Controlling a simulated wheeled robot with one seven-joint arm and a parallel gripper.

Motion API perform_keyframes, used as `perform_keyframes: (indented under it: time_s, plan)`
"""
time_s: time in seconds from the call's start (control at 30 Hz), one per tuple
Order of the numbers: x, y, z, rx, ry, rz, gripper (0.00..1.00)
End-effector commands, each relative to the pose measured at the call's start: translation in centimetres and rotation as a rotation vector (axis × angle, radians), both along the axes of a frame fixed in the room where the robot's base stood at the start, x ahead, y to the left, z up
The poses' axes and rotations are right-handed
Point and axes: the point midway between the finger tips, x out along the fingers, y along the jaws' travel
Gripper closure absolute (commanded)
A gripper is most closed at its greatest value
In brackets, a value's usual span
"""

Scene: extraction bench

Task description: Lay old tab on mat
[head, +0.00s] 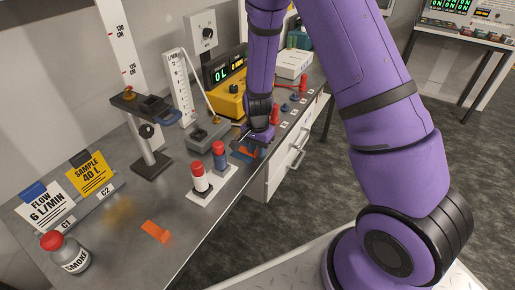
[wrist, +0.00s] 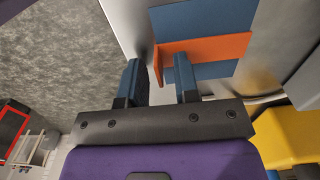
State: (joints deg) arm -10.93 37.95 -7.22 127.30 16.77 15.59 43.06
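In the wrist view an orange tab (wrist: 215,48) lies across a blue mat (wrist: 200,18), its left end near the mat's left edge. My gripper (wrist: 160,72) is open, its two dark blue fingers apart with a clear gap between them. The right finger overlaps the tab in this view; I cannot tell if it touches. In the head view my gripper (head: 252,142) is low over the bench's front edge, with a bit of orange and blue below it, mostly hidden. A second orange piece (head: 157,231) lies flat on the bench.
A red-capped white cylinder (head: 201,180) and a blue one (head: 220,157) stand close left of my gripper. A grey block (head: 207,135) and a yellow device (head: 230,103) are behind. A red-topped smoke bottle (head: 68,255) stands at the near left. The bench's near middle is mostly clear.

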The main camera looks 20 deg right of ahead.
Motion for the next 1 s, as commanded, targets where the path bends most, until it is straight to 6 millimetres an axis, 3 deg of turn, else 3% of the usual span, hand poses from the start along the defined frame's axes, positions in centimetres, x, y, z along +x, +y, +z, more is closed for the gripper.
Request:
perform_keyframes:
  time_s: [0.37,1.0]
  plan:
    - [0.0,0.0,0.7,0.000,-0.002,0.001,0.72]
    - [0.0,0.1,11.0,0.000,-0.002,0.002,0.72]
